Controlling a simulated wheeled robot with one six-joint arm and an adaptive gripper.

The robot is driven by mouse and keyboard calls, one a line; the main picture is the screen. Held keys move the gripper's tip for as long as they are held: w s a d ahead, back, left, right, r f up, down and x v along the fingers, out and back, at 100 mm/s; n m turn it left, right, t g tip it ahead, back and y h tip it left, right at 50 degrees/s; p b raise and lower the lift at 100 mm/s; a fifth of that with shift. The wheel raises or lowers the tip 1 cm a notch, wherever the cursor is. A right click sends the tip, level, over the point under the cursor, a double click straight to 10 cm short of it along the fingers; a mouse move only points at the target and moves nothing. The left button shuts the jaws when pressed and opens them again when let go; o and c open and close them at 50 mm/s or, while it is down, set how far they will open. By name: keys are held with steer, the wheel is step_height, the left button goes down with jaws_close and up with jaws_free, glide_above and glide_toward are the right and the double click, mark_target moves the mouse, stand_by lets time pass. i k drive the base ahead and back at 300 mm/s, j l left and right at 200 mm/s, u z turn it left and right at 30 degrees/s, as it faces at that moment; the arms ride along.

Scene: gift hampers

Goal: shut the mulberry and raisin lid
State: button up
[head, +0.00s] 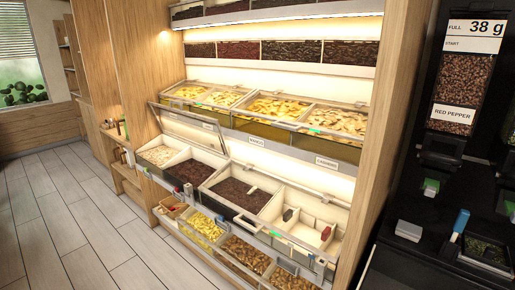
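A clear lid with a thin dark frame (188,126) stands raised and tilted over the left pair of bins in the middle row. Under it is a bin of pale pieces (158,155), which look like mulberries. Next to it is a bin of dark pieces (194,172), which look like raisins. The lid is open, and both bins are uncovered at the front. No label for this pair is readable. My gripper is not in view.
Bins labelled mango and cashews sit on the tier above. To the right are a dark-filled bin (237,193) and a nearly empty white bin (302,226). Lower bins (245,254) jut out in front. A red pepper dispenser (462,92) stands at far right. Floor (70,220) is clear at left.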

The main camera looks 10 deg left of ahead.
mark_target(211, 120)
steer(key=i+j+u, duration=0.25)
steer(key=i+u, duration=0.65)
steer(key=i+l+u, duration=0.15)
steer(key=i+u, duration=0.6)
steer(key=i, duration=1.65)
steer(key=i+j+z, duration=0.35)
steer(key=i+j, duration=0.55)
